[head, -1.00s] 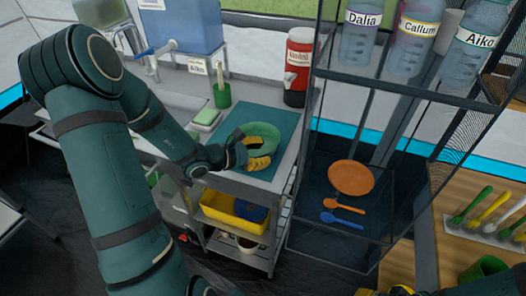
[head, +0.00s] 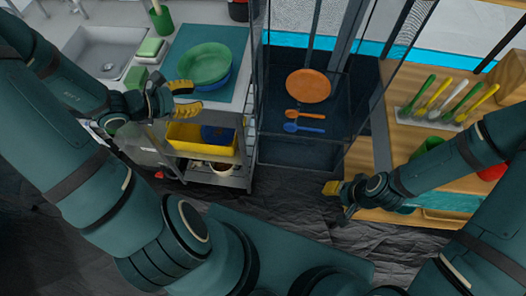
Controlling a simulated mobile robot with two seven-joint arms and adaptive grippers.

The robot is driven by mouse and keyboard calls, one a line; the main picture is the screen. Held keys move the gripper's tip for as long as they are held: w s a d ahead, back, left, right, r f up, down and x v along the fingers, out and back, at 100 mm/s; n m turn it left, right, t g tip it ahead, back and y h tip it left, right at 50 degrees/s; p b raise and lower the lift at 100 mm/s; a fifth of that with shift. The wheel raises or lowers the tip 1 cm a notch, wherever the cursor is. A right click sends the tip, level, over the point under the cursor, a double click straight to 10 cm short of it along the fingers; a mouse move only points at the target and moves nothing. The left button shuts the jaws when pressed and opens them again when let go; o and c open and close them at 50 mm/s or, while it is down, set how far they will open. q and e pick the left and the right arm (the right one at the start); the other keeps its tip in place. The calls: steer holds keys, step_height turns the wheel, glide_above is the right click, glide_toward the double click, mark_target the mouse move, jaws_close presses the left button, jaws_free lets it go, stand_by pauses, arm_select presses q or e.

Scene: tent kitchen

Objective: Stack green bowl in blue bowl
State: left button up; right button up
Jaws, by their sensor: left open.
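A yellow bin (head: 188,138) with a blue item is on the shelf below. A dark mesh rack with an orange plate (head: 308,85) stands right. Floor ahead is clear.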

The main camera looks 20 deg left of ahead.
arm_select(q)
steer(key=s+d+f+m+g+y, duration=0.1)
steer(key=s+d+f+m+g, duration=0.2)
steer(key=d+f+m+g, duration=0.35)
steer(key=s+d+f+m+g, duration=0.4)
steer(key=d+f+m+g, duration=0.15)
steer(key=d+f, duration=0.25)
steer(key=w+d+f+m+t+y, duration=0.2)
steer(key=w+d+f+m+t, duration=0.1)
steer(key=d+m, duration=0.7)
steer(key=shift+f+m+y, duration=0.4)
steer(key=shift+f+m, duration=0.3)
steer(key=shift+f, duration=0.2)
